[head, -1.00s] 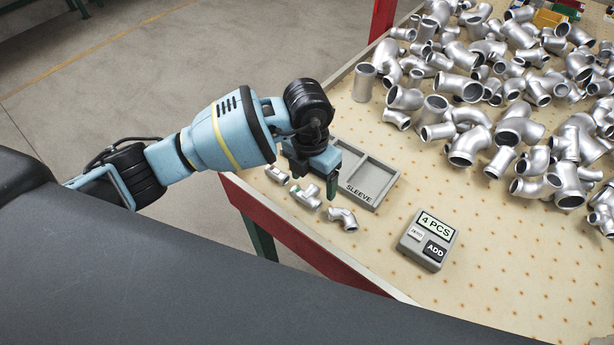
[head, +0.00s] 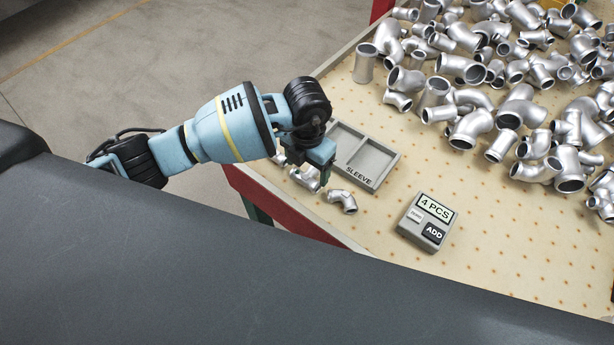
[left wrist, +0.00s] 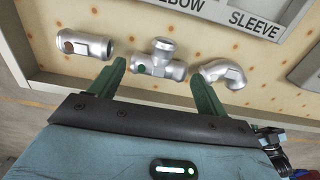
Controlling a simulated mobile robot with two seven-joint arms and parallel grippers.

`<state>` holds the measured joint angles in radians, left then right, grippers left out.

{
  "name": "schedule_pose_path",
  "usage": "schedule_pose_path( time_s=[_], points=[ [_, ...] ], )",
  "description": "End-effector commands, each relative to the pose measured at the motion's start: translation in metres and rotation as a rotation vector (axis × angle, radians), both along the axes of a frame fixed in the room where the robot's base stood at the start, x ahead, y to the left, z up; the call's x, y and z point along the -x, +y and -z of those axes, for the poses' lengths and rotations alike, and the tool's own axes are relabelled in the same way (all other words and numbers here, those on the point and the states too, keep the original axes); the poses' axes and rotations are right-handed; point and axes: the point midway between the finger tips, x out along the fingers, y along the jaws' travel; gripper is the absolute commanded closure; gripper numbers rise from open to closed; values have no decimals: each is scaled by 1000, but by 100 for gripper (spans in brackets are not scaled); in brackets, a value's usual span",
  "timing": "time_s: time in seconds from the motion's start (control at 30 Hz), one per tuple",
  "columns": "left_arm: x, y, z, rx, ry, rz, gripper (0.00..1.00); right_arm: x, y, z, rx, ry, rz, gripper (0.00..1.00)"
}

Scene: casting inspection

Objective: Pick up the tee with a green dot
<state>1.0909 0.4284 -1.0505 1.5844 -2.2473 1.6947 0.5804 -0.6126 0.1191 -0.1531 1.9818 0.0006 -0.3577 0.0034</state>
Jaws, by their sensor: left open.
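A silver tee (left wrist: 160,62) with a green dot on its left end lies on the table in the left wrist view. In the head view the tee (head: 306,178) is partly hidden by my left gripper (head: 316,178). My left gripper (left wrist: 160,82) is open, with its green fingers pointing at the tee, one toward each end; whether they touch it I cannot tell. A straight sleeve (left wrist: 85,43) with a brown dot lies to the left of the tee. An elbow (left wrist: 222,73) lies to its right. My right gripper is not in view.
A grey tray (head: 383,178) marked SLEEVE lies just behind the row of fittings. A grey counter box (head: 427,221) reading 4 PCS stands to the right. A heap of silver pipe fittings (head: 500,95) fills the far right. The table's front right is clear.

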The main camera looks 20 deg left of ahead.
Motion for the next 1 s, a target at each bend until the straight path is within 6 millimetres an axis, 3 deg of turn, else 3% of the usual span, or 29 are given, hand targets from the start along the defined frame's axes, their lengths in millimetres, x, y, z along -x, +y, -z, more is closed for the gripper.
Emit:
schedule_pose_path(
  time_s=[0.17, 0.4, 0.7, 1.0],
  points=[
    [1, 0, 25, -1, 3, -1, 24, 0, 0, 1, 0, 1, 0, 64],
    [0, 0, 28, -1, 0, 0, 24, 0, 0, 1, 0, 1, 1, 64],
    [0, 0, 27, -1, 0, 0, 60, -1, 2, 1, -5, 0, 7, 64],
    [0, 0, 25, 0, -2, 0, 62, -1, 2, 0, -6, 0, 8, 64]
  ],
)
